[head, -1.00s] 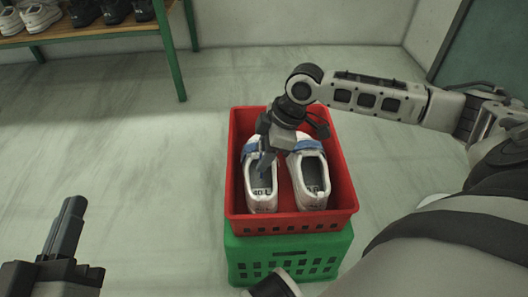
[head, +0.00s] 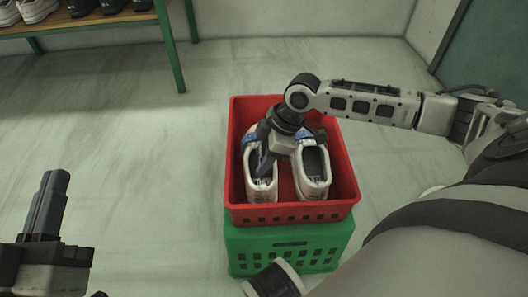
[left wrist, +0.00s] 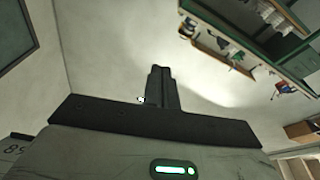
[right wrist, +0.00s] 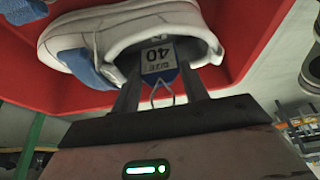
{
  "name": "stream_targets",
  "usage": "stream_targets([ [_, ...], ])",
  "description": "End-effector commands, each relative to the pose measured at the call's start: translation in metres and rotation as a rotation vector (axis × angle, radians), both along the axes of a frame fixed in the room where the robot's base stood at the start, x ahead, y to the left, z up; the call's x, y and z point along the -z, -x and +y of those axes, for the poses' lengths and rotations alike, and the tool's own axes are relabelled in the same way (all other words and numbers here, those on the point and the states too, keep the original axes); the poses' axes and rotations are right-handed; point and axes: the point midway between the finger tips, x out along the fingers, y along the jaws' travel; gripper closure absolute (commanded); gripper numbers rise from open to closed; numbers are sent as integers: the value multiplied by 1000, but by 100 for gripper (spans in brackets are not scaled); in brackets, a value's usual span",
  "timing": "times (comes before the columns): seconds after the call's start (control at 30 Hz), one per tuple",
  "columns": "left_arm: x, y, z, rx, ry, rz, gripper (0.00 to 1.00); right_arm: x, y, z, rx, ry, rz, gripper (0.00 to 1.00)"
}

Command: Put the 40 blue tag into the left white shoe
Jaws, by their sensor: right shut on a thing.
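Two white shoes with blue straps stand side by side in a red crate (head: 340,207): the left shoe (head: 264,195) and the right shoe (head: 313,188). My right gripper (head: 263,170) points down into the left shoe's opening. In the right wrist view, my right gripper (right wrist: 160,80) is shut on the blue tag (right wrist: 158,62), printed "SIZE 40", with a string loop. The tag is at the opening of the white shoe (right wrist: 120,32). My left gripper (head: 48,205) is empty and shut, away at the lower left; its fingers also show together in the left wrist view (left wrist: 160,85).
The red crate sits on a green crate (head: 285,250). A wooden shelf (head: 110,18) with more shoes stands at the upper left. The floor (head: 120,130) between the shelf and the crates is clear.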

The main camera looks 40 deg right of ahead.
Motion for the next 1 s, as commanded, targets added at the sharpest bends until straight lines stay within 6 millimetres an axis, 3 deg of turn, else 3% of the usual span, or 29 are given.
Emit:
stream_targets([
  [0.13, 0, 0, 0, 0, 0, 0, 100, 0, 0, 0, 0, 0, 0, 78],
  [0.17, 0, 0, 0, 0, 0, 0, 100, 0, 0, 0, 0, 0, 0, 50],
  [0.23, 0, 0, 0, 0, 0, 0, 100, 0, 0, 0, 0, 0, 0, 31],
  [0.57, 0, 1, 0, 4, 7, 25, 100, -6, 1, -2, 0, 1, 0, 30],
  [0.83, 39, 23, -8, 54, 108, 408, 100, -56, 11, -19, 1, 4, -1, 30],
  [1.0, 46, 23, -5, 25, 9, 432, 100, -95, 19, -33, 2, 3, 0, 30],
])
